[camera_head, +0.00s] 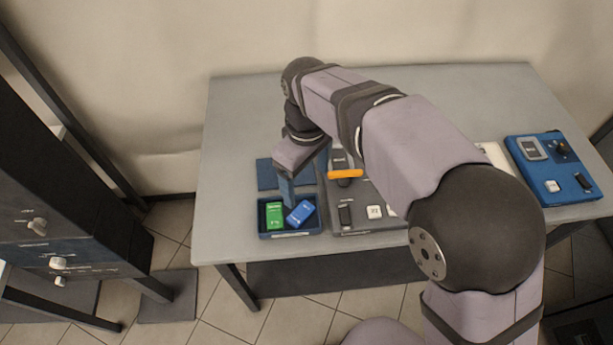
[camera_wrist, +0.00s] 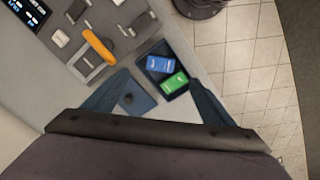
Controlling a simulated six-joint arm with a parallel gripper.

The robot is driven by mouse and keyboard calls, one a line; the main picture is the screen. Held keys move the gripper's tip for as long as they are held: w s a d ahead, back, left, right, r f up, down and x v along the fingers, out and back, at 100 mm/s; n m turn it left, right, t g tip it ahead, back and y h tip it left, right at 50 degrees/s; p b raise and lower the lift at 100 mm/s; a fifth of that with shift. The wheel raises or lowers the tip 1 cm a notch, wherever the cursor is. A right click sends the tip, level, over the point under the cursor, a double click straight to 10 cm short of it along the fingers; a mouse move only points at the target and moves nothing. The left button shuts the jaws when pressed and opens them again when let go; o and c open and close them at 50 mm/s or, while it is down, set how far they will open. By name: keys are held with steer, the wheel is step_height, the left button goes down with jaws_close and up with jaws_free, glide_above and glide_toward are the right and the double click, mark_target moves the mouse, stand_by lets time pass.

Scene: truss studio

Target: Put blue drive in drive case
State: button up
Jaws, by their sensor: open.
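The drive case (camera_head: 291,235) is a small blue open box at the front left of the table. The blue drive (camera_head: 300,213) lies inside it at the right, turned at a slight angle. A green drive (camera_head: 274,215) lies beside it at the left. The wrist view also shows the blue drive (camera_wrist: 160,64) and the green drive (camera_wrist: 174,81) in the case. My gripper (camera_head: 303,180) is open and empty above the case. In the wrist view its blue fingers (camera_wrist: 160,78) stand wide apart on either side of the case, not gripping either drive.
A grey console (camera_head: 358,214) with an orange handle (camera_head: 345,173) stands to the right. A blue panel board (camera_head: 535,183) lies at the far right. The left table area is clear.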

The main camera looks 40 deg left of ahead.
steer(key=shift+r, duration=0.4)
steer(key=w+d+f+m, duration=0.1)
steer(key=w+d+m, duration=0.4)
steer(key=d, duration=0.7)
steer(key=w+d+f+m, duration=0.1)
steer(key=w+d+m, duration=0.3)
steer(key=d, duration=0.7)
steer(key=s+d+f+m, duration=0.2)
steer(key=s+d+m, duration=0.2)
steer(key=d, duration=0.5)
steer(key=s+d+f+m, duration=0.2)
steer(key=s+d+m, duration=0.2)
steer(key=d, duration=0.5)
steer(key=shift+d+f+m, duration=0.35)
steer(key=shift+m, duration=0.15)
